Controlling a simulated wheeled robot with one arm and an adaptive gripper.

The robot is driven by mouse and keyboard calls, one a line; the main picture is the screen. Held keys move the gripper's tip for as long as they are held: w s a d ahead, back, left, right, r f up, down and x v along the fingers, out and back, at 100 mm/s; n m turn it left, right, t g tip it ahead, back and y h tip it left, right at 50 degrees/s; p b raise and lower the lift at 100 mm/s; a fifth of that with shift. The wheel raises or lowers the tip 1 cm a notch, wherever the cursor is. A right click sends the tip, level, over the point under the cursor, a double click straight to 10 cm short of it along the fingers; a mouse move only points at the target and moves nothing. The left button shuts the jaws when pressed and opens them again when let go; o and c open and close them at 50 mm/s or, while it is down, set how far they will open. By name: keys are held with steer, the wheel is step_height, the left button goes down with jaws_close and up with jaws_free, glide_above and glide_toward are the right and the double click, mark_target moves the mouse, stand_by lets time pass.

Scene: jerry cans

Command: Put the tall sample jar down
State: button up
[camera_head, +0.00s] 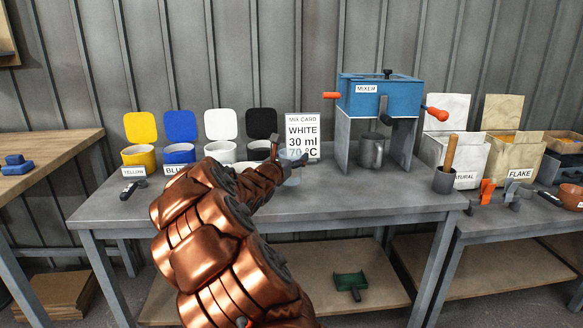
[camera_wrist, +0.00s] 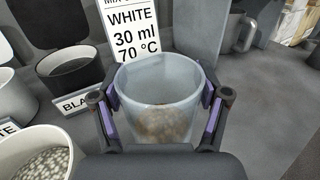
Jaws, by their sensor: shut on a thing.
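The tall sample jar (camera_wrist: 158,88) is a clear, bluish cup with brown grainy contents low inside. My gripper (camera_wrist: 160,100) is shut on it, with a finger on each side of its wall. The jar looks upright, its open rim facing the wrist camera. In the head view the jar (camera_head: 293,178) shows partly behind my gripper (camera_head: 290,158), over the grey bench (camera_head: 350,200) in front of the mix card. Its base is hidden, so I cannot tell whether it touches the bench.
The mix card (camera_head: 302,133) reads WHITE, 30 ml, 70 °C. Yellow (camera_head: 138,156), blue (camera_head: 179,153), white and black lidded tubs stand left of the jar. A blue mixer (camera_head: 378,97) with a metal mug (camera_head: 370,152) stands right. Bench surface in front of the mixer is clear.

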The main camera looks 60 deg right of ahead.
steer(key=shift+f+b, duration=0.55)
steer(key=shift+f, duration=1.25)
steer(key=shift+f, duration=0.2)
steer(key=o, duration=1.3)
steer(key=shift+r, duration=0.15)
steer(key=shift+r, duration=0.15)
steer(key=a, duration=0.4)
steer(key=s+a, duration=0.1)
steer(key=a, duration=0.7)
steer(key=shift+s+p, duration=0.3)
steer(key=shift+p, duration=0.1)
